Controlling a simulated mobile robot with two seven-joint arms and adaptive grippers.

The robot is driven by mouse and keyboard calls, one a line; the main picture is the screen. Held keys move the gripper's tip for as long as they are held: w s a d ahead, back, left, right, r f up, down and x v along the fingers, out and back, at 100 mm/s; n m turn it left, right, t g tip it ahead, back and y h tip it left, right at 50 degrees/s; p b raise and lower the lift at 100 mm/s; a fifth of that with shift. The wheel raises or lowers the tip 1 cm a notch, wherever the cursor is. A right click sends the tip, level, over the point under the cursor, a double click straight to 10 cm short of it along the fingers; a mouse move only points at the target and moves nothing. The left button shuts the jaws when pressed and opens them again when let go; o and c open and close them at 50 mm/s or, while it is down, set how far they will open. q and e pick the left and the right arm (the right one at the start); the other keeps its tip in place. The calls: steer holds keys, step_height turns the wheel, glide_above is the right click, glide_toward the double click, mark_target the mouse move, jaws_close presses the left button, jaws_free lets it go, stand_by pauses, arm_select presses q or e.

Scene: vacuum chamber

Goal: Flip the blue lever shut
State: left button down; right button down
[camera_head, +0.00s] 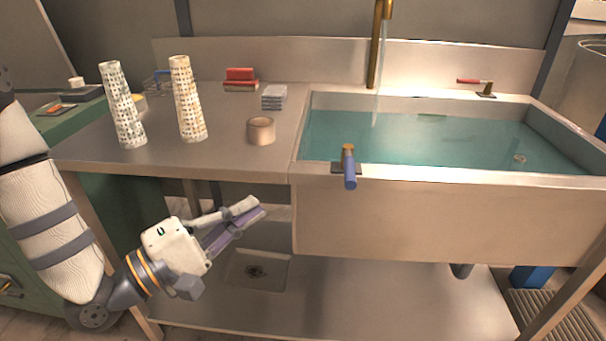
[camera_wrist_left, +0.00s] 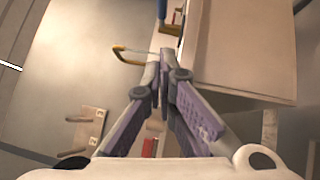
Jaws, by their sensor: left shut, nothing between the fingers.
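The blue lever (camera_head: 349,170) sits on the front rim of the sink (camera_head: 400,215), near its left corner. It has a brass pivot, and its blue handle points out over the front edge towards me. My left gripper (camera_head: 258,206) is shut and empty, in front of and below the counter edge, left of the lever and a little lower, apart from it. In the left wrist view the closed fingertips (camera_wrist_left: 163,62) point up the picture, and a small blue part (camera_wrist_left: 163,35), which looks like the lever, shows just beyond them. My right gripper is not in view.
A brass faucet (camera_head: 376,45) runs water into the filled sink. A red-handled lever (camera_head: 476,82) is on the back rim. Two perforated towers (camera_head: 188,100) and a tape roll (camera_head: 261,130) stand on the counter (camera_head: 220,140). A lower shelf (camera_head: 350,300) lies beneath.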

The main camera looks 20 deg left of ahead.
mark_target(349, 169)
arm_select(q)
steer(key=shift+d+r, duration=0.1)
steer(key=shift+d, duration=0.05)
steer(key=s+d+x, duration=0.1)
steer(key=d+x, duration=0.1)
steer(key=x, duration=1)
steer(key=shift+w+d+r+b, duration=0.15)
steer(key=shift+d+b, duration=0.15)
steer(key=shift+d, duration=0.15)
